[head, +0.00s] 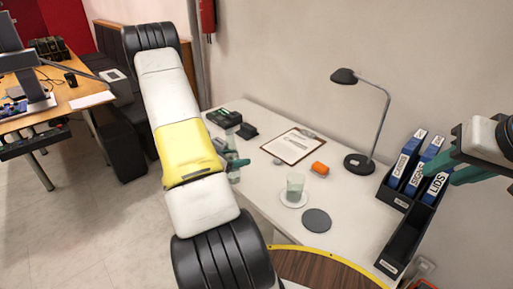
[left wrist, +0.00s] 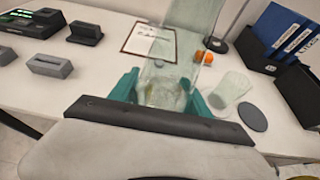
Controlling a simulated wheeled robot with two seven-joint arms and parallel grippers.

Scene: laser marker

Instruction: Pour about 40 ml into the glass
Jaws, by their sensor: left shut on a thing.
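My left gripper (head: 236,162) is shut on a clear glass bottle (left wrist: 188,32), whose body shows between the teal fingers in the left wrist view. In the head view the bottle (head: 234,174) is small, partly hidden by my left arm, and looks roughly upright near the table's front edge. Its liquid level is unclear. The drinking glass (head: 295,185) stands upright on a white round saucer (head: 294,201), to the right of the bottle and apart from it. It also shows in the left wrist view (left wrist: 232,89). My right gripper (head: 448,172) is at the right edge, near the binders; its opening is unclear.
On the white table (head: 258,118) are a clipboard (head: 291,145), an orange object (head: 319,168), a dark round disc (head: 316,220) and a black lamp (head: 359,162). Blue binders (head: 413,158) in black holders stand right. A wooden round surface (head: 318,272) is in front.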

